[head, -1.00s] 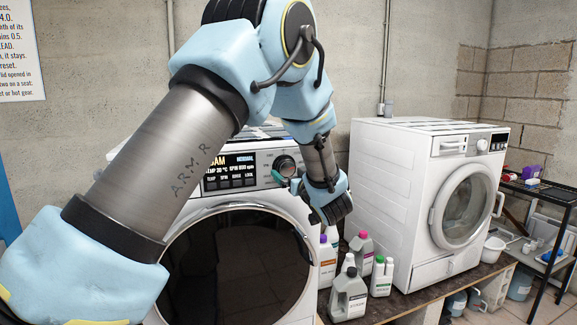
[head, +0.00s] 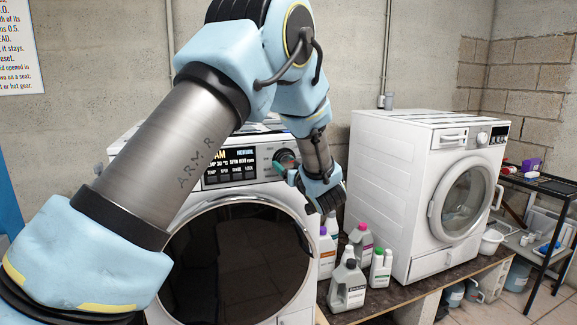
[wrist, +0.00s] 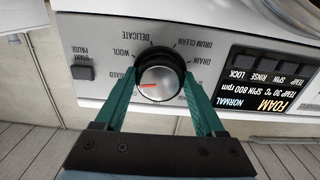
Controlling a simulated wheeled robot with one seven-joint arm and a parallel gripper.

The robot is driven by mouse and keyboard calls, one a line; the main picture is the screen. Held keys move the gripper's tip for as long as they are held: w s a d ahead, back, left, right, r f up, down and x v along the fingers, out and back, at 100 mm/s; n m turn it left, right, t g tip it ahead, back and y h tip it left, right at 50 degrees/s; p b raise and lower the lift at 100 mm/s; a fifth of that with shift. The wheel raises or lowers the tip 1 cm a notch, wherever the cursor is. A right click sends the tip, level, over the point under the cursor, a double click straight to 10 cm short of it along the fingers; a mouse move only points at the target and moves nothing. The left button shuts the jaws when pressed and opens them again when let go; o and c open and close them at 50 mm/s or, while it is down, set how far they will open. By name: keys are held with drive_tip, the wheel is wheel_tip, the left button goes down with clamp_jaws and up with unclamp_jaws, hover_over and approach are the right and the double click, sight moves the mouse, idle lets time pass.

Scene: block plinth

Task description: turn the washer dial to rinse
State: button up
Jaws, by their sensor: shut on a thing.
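The washer dial (wrist: 160,82) is a round silver knob with a dark rim and a red mark, on the white front panel of the left washer (head: 235,196). In the wrist view the panel appears upside down, and the red mark points left, near the label MIXED. My gripper (wrist: 158,88) is shut on the dial, one green finger on each side. In the head view the dial (head: 283,157) is partly covered by my gripper. The display (wrist: 266,90) reads FOAM, NORMAL, 30 °C and 800 rpm. Labels nearest my fingers are partly hidden, and I cannot read RINSE around the dial.
Several detergent bottles (head: 348,287) stand on the bench right of the washer, below my wrist. A second white washer (head: 385,185) stands further right. A dark shelf rack (head: 545,188) is at the far right. My arm covers the left part of the washer.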

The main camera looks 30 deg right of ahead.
drive_tip(key=c, duration=0.5)
drive_tip(key=shift+o, duration=0.2)
